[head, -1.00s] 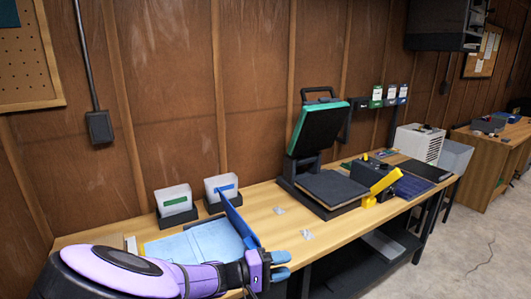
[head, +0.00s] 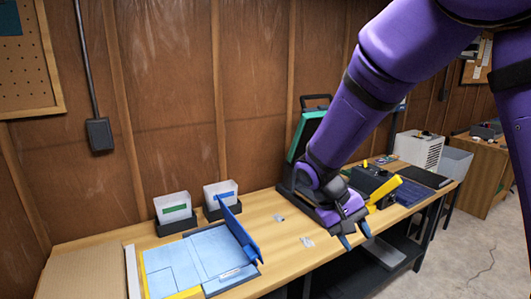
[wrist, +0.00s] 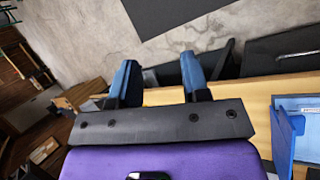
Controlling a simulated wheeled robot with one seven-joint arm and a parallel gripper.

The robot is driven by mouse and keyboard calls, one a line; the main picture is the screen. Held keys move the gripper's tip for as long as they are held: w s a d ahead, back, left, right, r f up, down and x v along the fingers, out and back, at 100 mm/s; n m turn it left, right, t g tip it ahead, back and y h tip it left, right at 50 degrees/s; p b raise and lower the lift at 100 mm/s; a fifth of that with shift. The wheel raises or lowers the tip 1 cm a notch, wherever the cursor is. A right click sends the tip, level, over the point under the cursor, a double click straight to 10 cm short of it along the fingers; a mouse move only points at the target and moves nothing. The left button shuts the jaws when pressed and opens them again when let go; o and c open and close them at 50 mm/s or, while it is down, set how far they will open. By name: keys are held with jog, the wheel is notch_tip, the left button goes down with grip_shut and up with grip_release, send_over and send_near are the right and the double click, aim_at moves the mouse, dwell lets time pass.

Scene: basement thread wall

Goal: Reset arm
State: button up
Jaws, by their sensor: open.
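My purple arm reaches in from the upper right of the head view. My gripper (head: 346,242) has blue fingertips and hangs near the front edge of the wooden workbench (head: 280,235), just in front of the heat press (head: 296,200). In the wrist view my gripper (wrist: 160,80) shows its two blue fingers spread apart with nothing between them. The arm hides much of the heat press.
A light-blue folding board (head: 205,255) with a raised blue flap lies on the bench, left of my gripper. Two bins (head: 172,207) stand behind it. A yellow-handled device (head: 383,193) stands to the right. Two small clear packets (head: 306,241) lie on the bench.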

jog(key=s+d+r+t+y, duration=0.3)
jog(key=s+d+r+t, duration=0.1)
jog(key=s+r, duration=0.5)
jog(key=s+d+r+m+t+y, duration=0.1)
jog(key=s+d+r+t+y, duration=0.2)
jog(key=s+d+r, duration=0.4)
jog(key=s+r, duration=0.2)
jog(key=s, duration=0.1)
jog(key=shift+m+t, duration=0.3)
jog(key=shift+t, duration=0.1)
jog(key=shift+r, duration=0.1)
